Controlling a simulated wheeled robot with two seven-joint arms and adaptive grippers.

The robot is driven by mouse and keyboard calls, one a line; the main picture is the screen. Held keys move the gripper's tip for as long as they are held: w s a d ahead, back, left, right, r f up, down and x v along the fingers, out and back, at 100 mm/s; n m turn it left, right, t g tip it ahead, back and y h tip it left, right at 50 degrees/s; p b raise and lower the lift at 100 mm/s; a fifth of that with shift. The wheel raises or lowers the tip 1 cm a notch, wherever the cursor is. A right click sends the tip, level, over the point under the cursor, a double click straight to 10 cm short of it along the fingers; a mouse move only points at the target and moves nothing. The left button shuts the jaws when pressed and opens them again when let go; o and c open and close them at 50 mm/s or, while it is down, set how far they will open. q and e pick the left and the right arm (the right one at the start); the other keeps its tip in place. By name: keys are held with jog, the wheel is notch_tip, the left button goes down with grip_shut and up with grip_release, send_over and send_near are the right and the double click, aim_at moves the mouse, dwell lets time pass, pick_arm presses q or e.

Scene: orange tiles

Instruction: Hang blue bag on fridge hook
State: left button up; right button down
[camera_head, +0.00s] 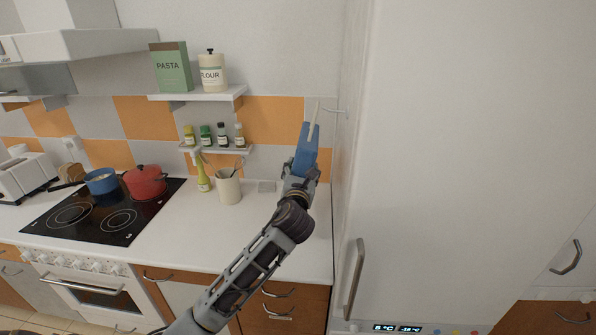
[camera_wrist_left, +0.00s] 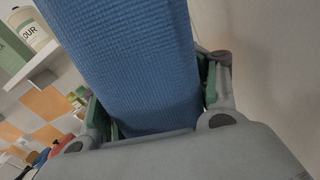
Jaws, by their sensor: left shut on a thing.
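The blue bag (camera_head: 306,150) is upright in my left gripper (camera_head: 299,172), beside the fridge's left side. A thin pale strip, perhaps its handle, rises from its top. In the left wrist view the textured blue bag (camera_wrist_left: 130,55) fills the middle between the green-padded fingers of my left gripper (camera_wrist_left: 158,105), which is shut on it. A thin metal hook (camera_head: 335,111) sticks out leftward from the side of the white fridge (camera_head: 450,150). The bag's top is close to the hook; I cannot tell whether they touch. My right gripper is not in view.
A shelf (camera_head: 200,94) with a pasta box and flour canister hangs left of the bag, above a small spice rack (camera_head: 215,149). Below, the counter (camera_head: 270,240) holds a utensil cup (camera_head: 228,189) and a green bottle (camera_head: 203,177). A red pot (camera_head: 145,184) stands on the stove.

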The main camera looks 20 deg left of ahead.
pick_arm(q)
jog(key=shift+w+d+f, duration=0.1)
jog(key=shift+w+d, duration=0.15)
jog(key=shift+d, duration=0.55)
jog(key=shift+w+d+f, duration=0.1)
jog(key=shift+w+d, duration=0.1)
jog(key=shift+d, duration=0.6)
jog(key=shift+w+d+f, duration=0.1)
jog(key=shift+w+d, duration=0.15)
jog(key=shift+d, duration=0.55)
jog(key=shift+d+f, duration=0.15)
jog(key=shift+f, duration=0.05)
jog(key=o, duration=1.2)
jog(key=shift+s, duration=0.1)
jog(key=v, duration=1.1)
jog(key=shift+s, duration=0.35)
jog(key=shift+d+f, duration=0.1)
